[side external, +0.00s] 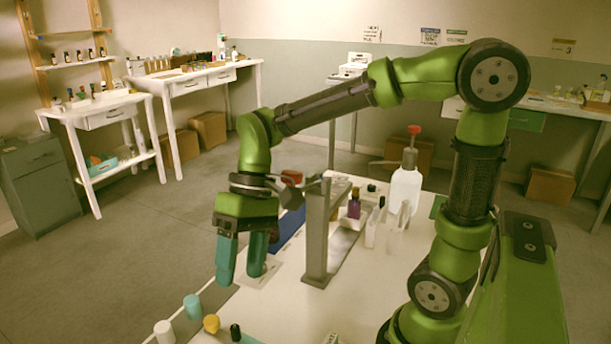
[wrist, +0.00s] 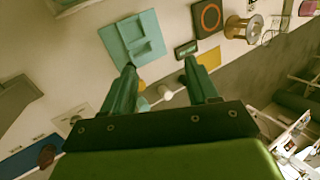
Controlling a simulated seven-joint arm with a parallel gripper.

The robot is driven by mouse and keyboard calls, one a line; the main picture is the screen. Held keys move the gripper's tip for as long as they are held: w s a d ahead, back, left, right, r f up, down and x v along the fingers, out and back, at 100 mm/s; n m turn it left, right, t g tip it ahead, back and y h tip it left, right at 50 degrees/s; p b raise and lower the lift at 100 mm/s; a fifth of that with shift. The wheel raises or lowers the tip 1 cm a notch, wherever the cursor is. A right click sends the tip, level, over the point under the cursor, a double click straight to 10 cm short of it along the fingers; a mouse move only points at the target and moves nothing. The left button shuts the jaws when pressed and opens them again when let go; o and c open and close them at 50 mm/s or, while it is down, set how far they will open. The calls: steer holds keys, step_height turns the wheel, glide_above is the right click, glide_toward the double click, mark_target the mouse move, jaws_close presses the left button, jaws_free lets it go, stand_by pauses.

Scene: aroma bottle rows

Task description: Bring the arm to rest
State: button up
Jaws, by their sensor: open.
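My gripper (side external: 241,275) hangs from the green arm over the left edge of the white table (side external: 285,310), fingers pointing down. Its two teal fingers are apart with nothing between them. In the wrist view the gripper (wrist: 158,75) also shows its fingers spread, with small blurred items beyond the tips. The arm is bent, with its forearm reaching left across the table.
A grey metal post (side external: 317,235) stands close right of my gripper. A white bottle with a red top (side external: 405,190) and a purple bottle (side external: 354,205) stand farther right. A yellow-capped item (side external: 211,324) and a teal cap (side external: 192,306) are at the front left.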

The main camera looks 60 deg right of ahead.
steer(key=s+d+m+t+h, duration=0.2)
steer(key=s+d+m+h, duration=0.1)
steer(key=s+d, duration=0.35)
steer(key=d+r+t, duration=0.1)
steer(key=t, duration=0.1)
steer(key=w+d+r+t, duration=0.1)
steer(key=t, duration=0.1)
steer(key=w+d+r+t, duration=0.1)
steer(key=t, duration=0.1)
steer(key=shift+d, duration=0.1)
